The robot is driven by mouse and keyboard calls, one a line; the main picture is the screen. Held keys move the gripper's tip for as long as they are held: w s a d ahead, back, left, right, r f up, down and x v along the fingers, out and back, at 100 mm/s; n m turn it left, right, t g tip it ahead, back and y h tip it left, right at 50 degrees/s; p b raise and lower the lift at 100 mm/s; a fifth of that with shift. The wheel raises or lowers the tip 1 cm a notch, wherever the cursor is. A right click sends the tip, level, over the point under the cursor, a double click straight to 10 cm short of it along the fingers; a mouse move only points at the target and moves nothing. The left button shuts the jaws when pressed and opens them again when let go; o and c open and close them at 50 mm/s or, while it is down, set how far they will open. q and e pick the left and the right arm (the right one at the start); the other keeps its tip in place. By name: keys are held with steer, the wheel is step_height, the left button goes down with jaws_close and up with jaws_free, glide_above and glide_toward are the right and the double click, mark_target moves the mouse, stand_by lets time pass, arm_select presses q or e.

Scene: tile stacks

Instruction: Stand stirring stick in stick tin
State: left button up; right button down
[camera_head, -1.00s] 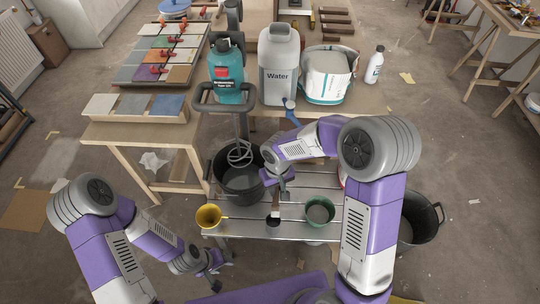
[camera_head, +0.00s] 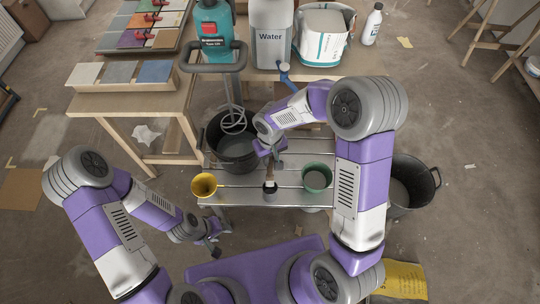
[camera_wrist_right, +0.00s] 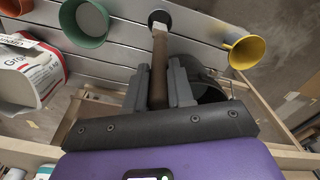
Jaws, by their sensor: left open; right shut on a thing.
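My right gripper (camera_head: 273,158) is shut on the brown stirring stick (camera_wrist_right: 159,66), which shows between its fingers (camera_wrist_right: 160,88) in the right wrist view. In the head view the stick (camera_head: 270,174) points down over the small dark stick tin (camera_head: 270,190). The tin (camera_wrist_right: 158,15) also shows at the stick's far end in the wrist view. The stick's lower end overlaps the tin's mouth; I cannot tell how deep it sits. My left gripper (camera_head: 215,252) is open and empty, low at the front left of the slatted cart.
On the slatted cart (camera_head: 240,197), a yellow cup (camera_head: 204,186) stands left of the tin and a green cup (camera_head: 317,178) right. A black bucket (camera_head: 236,160) with a mixer stands behind. Another bucket (camera_head: 412,185) is on the floor at right.

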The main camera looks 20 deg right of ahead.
mark_target(270, 168)
steer(key=shift+f+b, duration=3.1)
steer(key=shift+f, duration=0.7)
steer(key=c, duration=0.9)
jaws_free()
steer(key=shift+r, duration=0.1)
step_height(270, 168, up, 8)
steer(key=p, duration=0.2)
steer(key=shift+f, duration=0.25)
